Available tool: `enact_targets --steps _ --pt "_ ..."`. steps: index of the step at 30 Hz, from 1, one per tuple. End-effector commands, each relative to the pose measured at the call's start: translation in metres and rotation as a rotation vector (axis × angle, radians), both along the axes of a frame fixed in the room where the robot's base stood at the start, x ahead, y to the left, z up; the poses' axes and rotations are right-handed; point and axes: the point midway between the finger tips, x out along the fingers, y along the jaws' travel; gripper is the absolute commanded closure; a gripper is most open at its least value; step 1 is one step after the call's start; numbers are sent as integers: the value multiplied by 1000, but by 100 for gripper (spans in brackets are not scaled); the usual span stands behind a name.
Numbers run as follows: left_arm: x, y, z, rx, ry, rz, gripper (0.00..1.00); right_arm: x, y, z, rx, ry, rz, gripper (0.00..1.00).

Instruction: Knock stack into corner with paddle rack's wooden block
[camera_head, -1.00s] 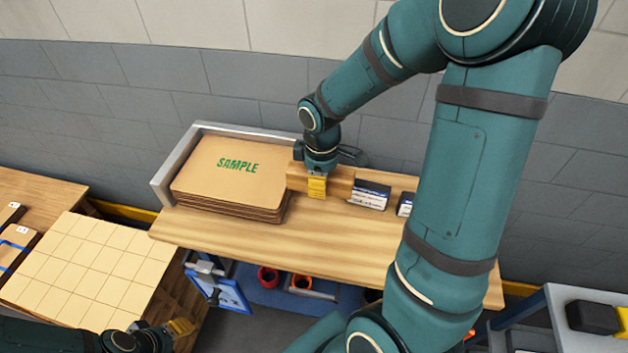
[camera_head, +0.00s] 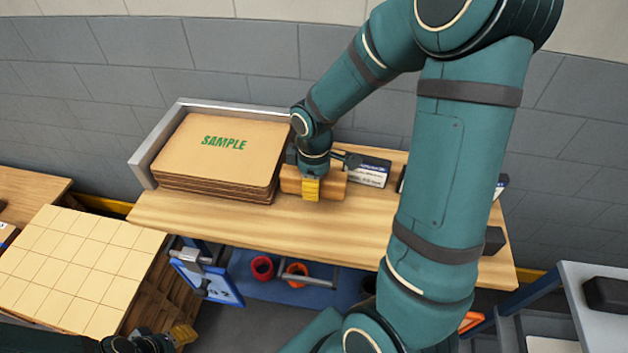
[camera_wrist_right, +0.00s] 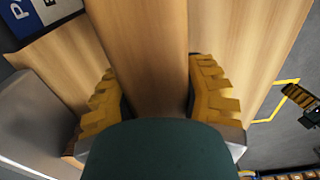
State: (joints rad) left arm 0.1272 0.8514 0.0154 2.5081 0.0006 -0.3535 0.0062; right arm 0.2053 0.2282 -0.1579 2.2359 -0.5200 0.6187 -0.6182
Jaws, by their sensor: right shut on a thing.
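The stack of brown cardboard sheets (camera_head: 220,150), marked SAMPLE on top, lies in the corner of a grey metal L-shaped fence (camera_head: 145,165) on the wooden table. Its edges look nearly even. My right gripper (camera_head: 311,188) is shut on the wooden block (camera_head: 333,186), just right of the stack's right side. Whether the block touches the stack is unclear. In the right wrist view, the block (camera_wrist_right: 148,50) sits between the yellow fingers of my right gripper (camera_wrist_right: 158,100). My left gripper (camera_head: 183,335) is at the bottom left, away from the stack; its jaw opening is unclear.
A black box with a white label (camera_head: 368,172) stands right of the block, close behind my right gripper. The table's front strip (camera_head: 220,215) is bare. A tan gridded surface (camera_head: 70,265) is at lower left. Red and orange rings (camera_head: 262,267) are below the table.

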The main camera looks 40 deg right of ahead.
Motion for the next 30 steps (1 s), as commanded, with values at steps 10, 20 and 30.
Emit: enact_targets --steps 10,20,30 --pt "-1 0 -4 -1 3 -2 53 0 0 -5 -1 -1 0 100" --pt "-1 0 -4 -1 3 -2 53 3 2 -5 -1 -1 1 100" --pt "-1 0 -4 -1 3 -2 53 10 8 -5 0 0 0 100"
